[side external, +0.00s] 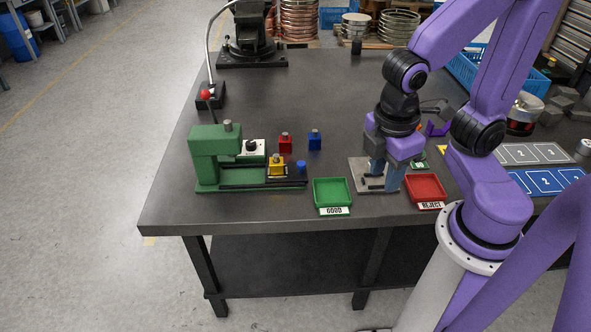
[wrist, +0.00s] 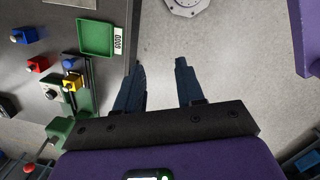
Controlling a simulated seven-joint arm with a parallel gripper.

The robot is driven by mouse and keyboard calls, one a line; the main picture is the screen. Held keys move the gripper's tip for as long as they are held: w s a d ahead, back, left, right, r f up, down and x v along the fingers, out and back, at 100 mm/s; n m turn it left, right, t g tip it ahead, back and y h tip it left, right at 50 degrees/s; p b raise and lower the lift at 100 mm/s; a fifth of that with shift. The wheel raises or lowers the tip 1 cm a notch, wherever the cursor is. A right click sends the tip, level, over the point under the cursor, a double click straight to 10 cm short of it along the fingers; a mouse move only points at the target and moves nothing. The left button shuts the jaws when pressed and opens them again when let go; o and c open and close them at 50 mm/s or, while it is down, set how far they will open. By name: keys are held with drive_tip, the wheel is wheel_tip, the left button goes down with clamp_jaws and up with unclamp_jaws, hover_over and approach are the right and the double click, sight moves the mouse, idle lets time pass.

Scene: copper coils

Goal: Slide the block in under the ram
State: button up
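The green press (side external: 207,155) stands at the left of the table, its head overhanging the left end of a green base with dark rails. The ram is hidden under that head. A yellow block (side external: 277,167) with a grey knob sits at the rails, to the right of the head and apart from it. In the wrist view the yellow block (wrist: 72,82) is at the left, with the press (wrist: 60,130) below it. My gripper (wrist: 160,65) is open and empty, its two blue fingers apart over the floor beyond the table edge. In the side view my gripper (side external: 384,178) is well right of the block.
A red block (side external: 285,143) and a blue block (side external: 315,140) stand behind the rails. A white box with a black knob (side external: 251,150) is behind the yellow block. The green GOOD tray (side external: 332,192) and red REJECT tray (side external: 426,188) lie along the front edge. Bare table lies behind.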

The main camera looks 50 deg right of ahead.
drive_tip(key=w+a+f+n+h, duration=0.1)
drive_tip(key=w+a+f+h, duration=0.1)
drive_tip(key=w+h, duration=0.15)
drive_tip(key=w+a+f+n+h, duration=0.1)
drive_tip(key=w+a+f+h, duration=0.1)
drive_tip(key=w, duration=0.3)
drive_tip(key=n+t+h, duration=0.7)
drive_tip(key=h, duration=0.3)
approach(300, 167)
drive_tip(key=x, duration=0.9)
drive_tip(key=shift+a, duration=0.1)
drive_tip(key=shift+c, duration=0.3)
clamp_jaws()
drive_tip(key=w+a, duration=0.8)
drive_tip(key=a, duration=0.1)
drive_tip(key=shift+w, duration=0.4)
